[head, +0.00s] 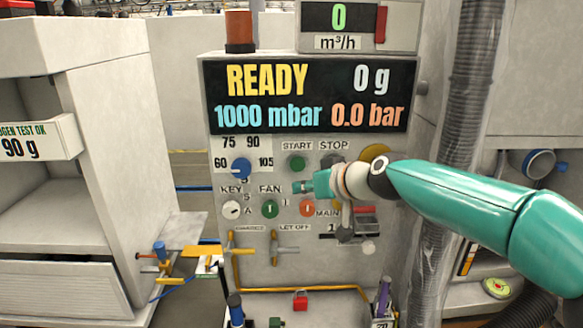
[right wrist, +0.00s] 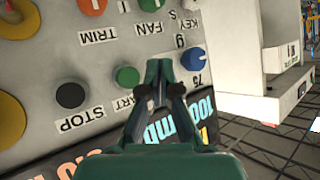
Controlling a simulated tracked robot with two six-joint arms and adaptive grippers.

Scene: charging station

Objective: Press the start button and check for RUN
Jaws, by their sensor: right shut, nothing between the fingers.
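The green start button (head: 297,163) is on the grey panel under its START label. It also shows in the right wrist view (right wrist: 127,77), where the panel appears upside down. My right gripper (head: 306,184) is shut and empty, just below the start button in the head view. In the right wrist view its fingertips (right wrist: 159,66) are beside the button; I cannot tell whether they touch the panel. The display (head: 310,95) reads READY, 0 g, 1000 mbar and 0.0 bar. My left gripper is not in view.
The dark stop button (right wrist: 70,95) is beside start. The blue knob (head: 240,169), green fan button (head: 270,209) and orange button (head: 307,208) are close by. A yellow round part (head: 374,153) is partly behind my right arm. A white cabinet (head: 100,150) stands left.

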